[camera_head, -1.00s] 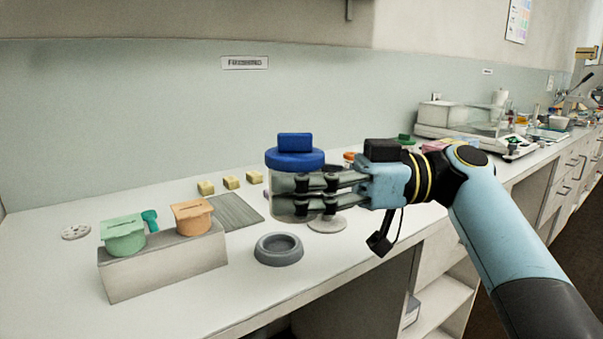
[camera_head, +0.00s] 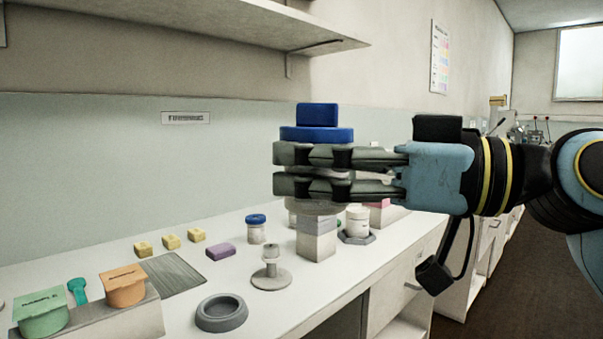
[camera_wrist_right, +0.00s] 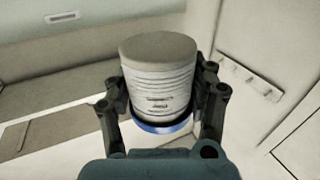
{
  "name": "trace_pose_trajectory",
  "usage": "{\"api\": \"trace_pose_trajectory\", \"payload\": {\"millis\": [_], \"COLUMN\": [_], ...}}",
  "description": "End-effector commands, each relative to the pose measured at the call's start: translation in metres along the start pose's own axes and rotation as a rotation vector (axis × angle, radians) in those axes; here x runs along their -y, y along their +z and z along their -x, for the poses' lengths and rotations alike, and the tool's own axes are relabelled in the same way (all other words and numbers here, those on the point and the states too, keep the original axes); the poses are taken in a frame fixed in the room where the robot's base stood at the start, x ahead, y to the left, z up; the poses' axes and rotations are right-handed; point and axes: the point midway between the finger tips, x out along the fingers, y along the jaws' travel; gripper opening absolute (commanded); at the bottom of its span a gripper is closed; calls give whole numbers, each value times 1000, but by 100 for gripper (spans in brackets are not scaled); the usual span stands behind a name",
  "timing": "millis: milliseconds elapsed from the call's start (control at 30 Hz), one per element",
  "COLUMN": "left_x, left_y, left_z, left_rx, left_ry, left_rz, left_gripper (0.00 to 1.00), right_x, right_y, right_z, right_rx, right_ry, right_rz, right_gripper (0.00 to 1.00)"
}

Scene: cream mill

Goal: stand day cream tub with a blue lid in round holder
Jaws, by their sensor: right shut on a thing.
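The day cream tub with a blue lid (camera_head: 317,135) is held high above the counter by my right gripper (camera_head: 300,170). It looks upright, lid on top, with a blue block on the lid. My gripper's fingers are shut around its body and hide most of it. In the right wrist view the pale, printed tub body (camera_wrist_right: 158,75) shows between the two fingers, with the blue lid rim (camera_wrist_right: 162,127) nearest the palm. The round holder (camera_head: 221,313), a grey shallow ring, lies empty on the counter, below and left of the tub. My left gripper is out of view.
A green tub (camera_head: 42,314) and an orange tub (camera_head: 123,286) stand on a block at left. A white stand (camera_head: 271,272), a small blue-lidded jar (camera_head: 256,230) and a pale block (camera_head: 316,243) stand behind the holder. A shelf (camera_head: 230,25) hangs above.

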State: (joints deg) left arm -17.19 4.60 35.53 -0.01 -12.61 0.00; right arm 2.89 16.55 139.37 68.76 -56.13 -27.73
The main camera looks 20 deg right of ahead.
Motion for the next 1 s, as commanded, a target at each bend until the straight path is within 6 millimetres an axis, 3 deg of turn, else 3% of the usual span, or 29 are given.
{"api": "trace_pose_trajectory", "payload": {"millis": [700,1000], "left_x": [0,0], "left_y": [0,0], "left_z": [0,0], "left_rx": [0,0], "left_ry": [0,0], "left_rz": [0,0], "left_gripper": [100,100], "right_x": [-8,-9], "right_y": [77,97], "right_z": [-57,-69], "right_rx": [-16,-14], "right_ry": [-840,-1032], "right_rz": [-14,-16], "right_gripper": [11,11]}}
